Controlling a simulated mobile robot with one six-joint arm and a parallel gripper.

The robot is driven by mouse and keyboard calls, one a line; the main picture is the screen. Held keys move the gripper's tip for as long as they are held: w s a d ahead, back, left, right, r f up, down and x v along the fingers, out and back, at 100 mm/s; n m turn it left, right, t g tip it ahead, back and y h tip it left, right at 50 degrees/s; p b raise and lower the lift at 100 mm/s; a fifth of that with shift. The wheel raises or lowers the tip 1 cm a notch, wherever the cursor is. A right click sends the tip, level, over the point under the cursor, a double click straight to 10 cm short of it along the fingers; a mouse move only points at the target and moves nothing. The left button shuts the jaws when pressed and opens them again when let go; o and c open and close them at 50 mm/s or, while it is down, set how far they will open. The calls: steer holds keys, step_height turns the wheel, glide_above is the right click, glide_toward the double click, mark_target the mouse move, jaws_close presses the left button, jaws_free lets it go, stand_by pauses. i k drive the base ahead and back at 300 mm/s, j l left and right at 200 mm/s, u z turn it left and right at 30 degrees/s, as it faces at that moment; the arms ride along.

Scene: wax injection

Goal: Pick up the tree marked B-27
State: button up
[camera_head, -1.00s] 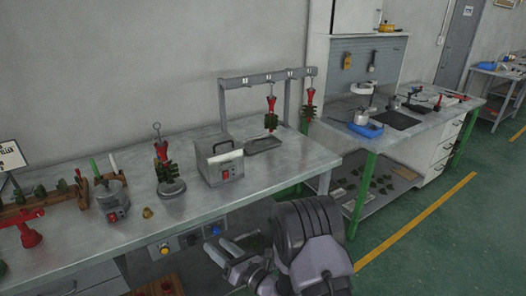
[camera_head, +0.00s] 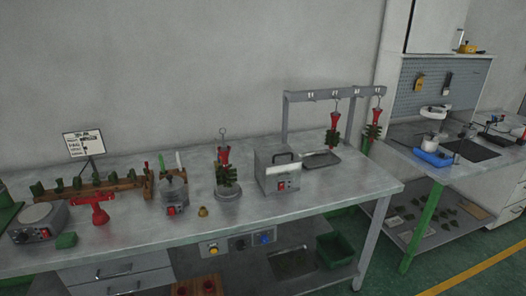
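Three wax trees with red tops and dark green pieces are in the head view. One tree (camera_head: 227,172) stands upright on a round grey base on the bench, with a wire hook above it. A second tree (camera_head: 333,133) hangs from the grey rack (camera_head: 288,118), above a shallow tray (camera_head: 321,160). A third tree (camera_head: 373,130) hangs at the rack's right end. Small white tags sit along the rack's bar, but their writing is too small to read, so I cannot tell which tree is B-27. My gripper is out of view.
A grey box with a red switch (camera_head: 282,174) stands between the upright tree and the rack. A red stand (camera_head: 94,208), a pot (camera_head: 174,192), a small brass piece (camera_head: 203,211) and a sign (camera_head: 84,145) occupy the left. The bench front (camera_head: 250,205) is mostly clear.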

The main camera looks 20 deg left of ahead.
mark_target(224, 176)
steer(key=i+j+u, duration=0.2)
steer(key=i+j, duration=0.15)
steer(key=i+j+u, duration=0.2)
steer(key=i, duration=0.35)
steer(key=i+j+u, duration=0.2)
steer(key=i, duration=0.25)
